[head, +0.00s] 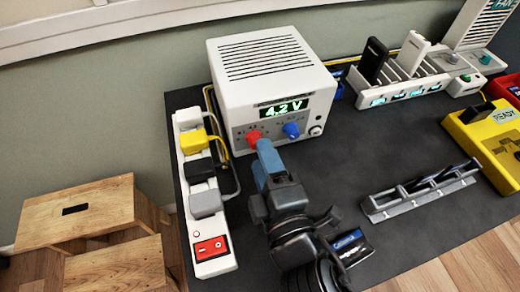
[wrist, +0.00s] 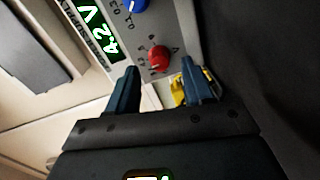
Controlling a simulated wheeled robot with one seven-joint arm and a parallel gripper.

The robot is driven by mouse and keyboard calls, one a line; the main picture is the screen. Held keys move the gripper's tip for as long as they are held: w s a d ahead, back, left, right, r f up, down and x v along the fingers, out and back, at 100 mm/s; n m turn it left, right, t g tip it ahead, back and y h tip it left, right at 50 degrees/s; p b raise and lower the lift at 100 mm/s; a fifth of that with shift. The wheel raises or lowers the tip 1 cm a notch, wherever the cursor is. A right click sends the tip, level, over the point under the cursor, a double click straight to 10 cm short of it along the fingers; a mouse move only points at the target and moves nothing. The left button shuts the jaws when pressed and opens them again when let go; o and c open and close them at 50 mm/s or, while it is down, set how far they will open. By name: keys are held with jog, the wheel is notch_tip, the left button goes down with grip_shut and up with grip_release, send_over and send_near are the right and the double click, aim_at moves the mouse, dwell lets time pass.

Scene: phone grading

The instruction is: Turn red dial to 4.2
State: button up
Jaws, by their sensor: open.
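The white power supply (head: 262,80) stands at the back left of the dark table, and its green display (head: 283,107) reads 4.2 V. The red dial (head: 254,138) is on its front face, left of a blue dial (head: 291,130). In the wrist view the red dial (wrist: 158,58) sits just beyond the fingertips, between their lines, and its pointer is hard to read. My gripper (wrist: 158,75) is open, with one blue finger on each side and nothing held. In the head view my gripper (head: 264,148) is right in front of the red dial and partly overlaps it.
A white power strip (head: 216,266) with plugs and a red switch lies along the left table edge. A rack with phones (head: 392,90), a yellow box (head: 483,130) and a grey slotted holder (head: 420,195) are to the right. Dark table (head: 350,160) is clear between.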

jog(key=shift+b+v, duration=0.3)
jog(key=shift+v, duration=2)
